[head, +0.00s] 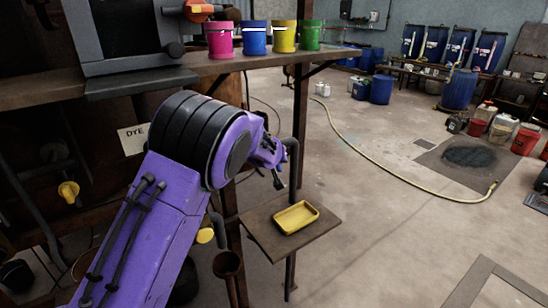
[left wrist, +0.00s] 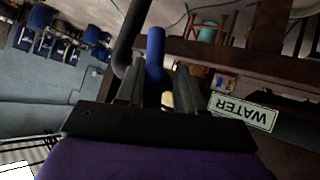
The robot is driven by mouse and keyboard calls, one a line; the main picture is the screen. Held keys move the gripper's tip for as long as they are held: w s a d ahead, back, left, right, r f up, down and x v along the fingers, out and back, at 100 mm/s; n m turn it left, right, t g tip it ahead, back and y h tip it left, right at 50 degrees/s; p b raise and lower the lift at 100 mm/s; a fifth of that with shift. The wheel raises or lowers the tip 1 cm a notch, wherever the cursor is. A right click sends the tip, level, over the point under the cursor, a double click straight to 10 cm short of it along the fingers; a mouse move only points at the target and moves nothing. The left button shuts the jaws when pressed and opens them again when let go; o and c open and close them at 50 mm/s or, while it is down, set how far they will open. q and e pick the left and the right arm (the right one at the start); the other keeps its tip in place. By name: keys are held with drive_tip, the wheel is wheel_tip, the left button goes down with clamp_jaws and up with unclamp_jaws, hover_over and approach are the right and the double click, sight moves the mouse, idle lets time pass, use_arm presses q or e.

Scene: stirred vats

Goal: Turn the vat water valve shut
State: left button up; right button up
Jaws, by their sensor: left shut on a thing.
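My left gripper (left wrist: 158,82) is shut on a blue bar-like handle (left wrist: 155,46) in the left wrist view. The handle stands between the two fingers, and its lower part is hidden by them. A sign reading WATER (left wrist: 243,110), upside down in this view, is just right of the fingers. A dark curved pipe (left wrist: 128,42) runs close along the left finger. In the head view my left gripper (head: 277,177) is small and partly hidden beyond my purple forearm, near a grey pipe (head: 292,160). The blue handle cannot be made out there. My right gripper is in neither view.
A yellow tray (head: 297,218) sits on a small wooden shelf (head: 262,222) below the gripper. Several coloured pots stand on the bench (head: 235,64) above. A DYE sign (head: 133,138) is behind my arm. A yellow hose (head: 380,178) crosses the open floor at right.

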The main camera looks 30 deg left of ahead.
use_arm(q)
drive_tip(key=shift+w+r+m+g+y, duration=0.15)
drive_tip(key=shift+r+m+g+y, duration=0.2)
drive_tip(key=shift+g, duration=0.45)
drive_tip(key=shift+r+g, duration=0.15)
drive_tip(key=shift+g, duration=0.15)
drive_tip(key=o, duration=1)
drive_tip(key=shift+f, duration=0.3)
